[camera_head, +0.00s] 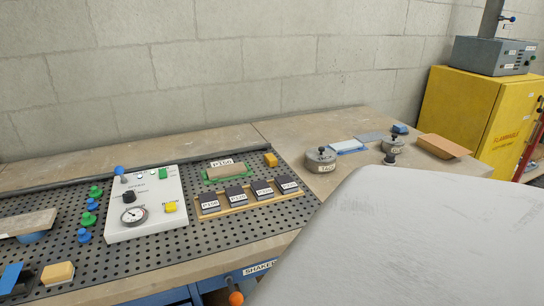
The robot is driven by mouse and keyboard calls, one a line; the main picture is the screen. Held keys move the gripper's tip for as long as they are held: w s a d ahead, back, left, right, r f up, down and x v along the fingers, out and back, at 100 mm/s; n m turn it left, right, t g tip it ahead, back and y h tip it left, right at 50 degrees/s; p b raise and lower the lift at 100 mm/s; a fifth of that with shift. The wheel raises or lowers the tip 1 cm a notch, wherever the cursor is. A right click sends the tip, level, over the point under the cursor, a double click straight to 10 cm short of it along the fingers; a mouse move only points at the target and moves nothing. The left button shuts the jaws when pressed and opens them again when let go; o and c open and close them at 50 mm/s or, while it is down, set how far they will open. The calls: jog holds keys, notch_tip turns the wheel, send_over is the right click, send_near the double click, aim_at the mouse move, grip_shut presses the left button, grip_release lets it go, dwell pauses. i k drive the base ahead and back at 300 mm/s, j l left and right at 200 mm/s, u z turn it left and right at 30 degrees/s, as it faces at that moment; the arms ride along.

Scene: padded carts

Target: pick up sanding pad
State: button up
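No single thing is plainly marked as the sanding pad. Several dark blocks with white grit labels stand in a row on a wooden rack (249,206) on the perforated bench top; one labelled block (237,196) is near the rack's middle. Behind them a brown block (226,171) sits in a green holder with a label that seems to read P150. A small orange-yellow block (270,159) lies to its right. A tan block (58,273) lies at the lower left beside a blue and black piece (14,277). My gripper is not in view.
A white control box (146,208) with a gauge stands left of the rack. Round metal weights (320,159), a blue-edged tray (347,147) and a brown slab (443,146) lie on the right bench. A yellow cabinet (479,115) stands behind. The lower right is hidden.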

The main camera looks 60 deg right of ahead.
aim_at(287, 185)
jog(key=j+z, duration=0.1)
jog(key=z, duration=0.35)
jog(key=j+z, duration=0.15)
jog(key=z, duration=0.25)
jog(key=i+l+z, duration=0.1)
jog(key=z, duration=0.9)
jog(key=i+j, duration=0.05)
